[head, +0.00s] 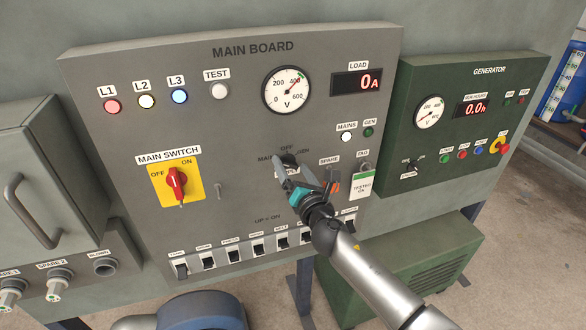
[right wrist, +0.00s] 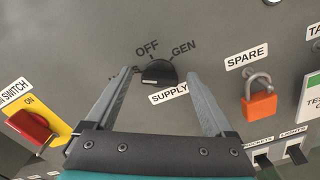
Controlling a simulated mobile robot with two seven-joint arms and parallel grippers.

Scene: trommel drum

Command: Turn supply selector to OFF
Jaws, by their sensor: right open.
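The supply selector (head: 289,158) is a dark round knob on the grey main board, right of centre below the voltmeter. In the right wrist view the knob (right wrist: 157,73) shows a pale mark toward its lower left. The OFF label is above it and GEN at upper right; the mains label is hidden behind a finger in that view. My right gripper (head: 291,173) is open, with its fingers on either side of the knob; it also shows in the right wrist view (right wrist: 160,75). Gaps show beside the knob, and I cannot tell its depth. My left gripper is not in view.
An orange padlock (right wrist: 259,103) hangs at SPARE, right of the selector, near a tag (head: 362,184). The red main switch (head: 176,182) is at left. A row of breakers (head: 232,252) runs below. The MAINS lamp (head: 346,137) is lit white.

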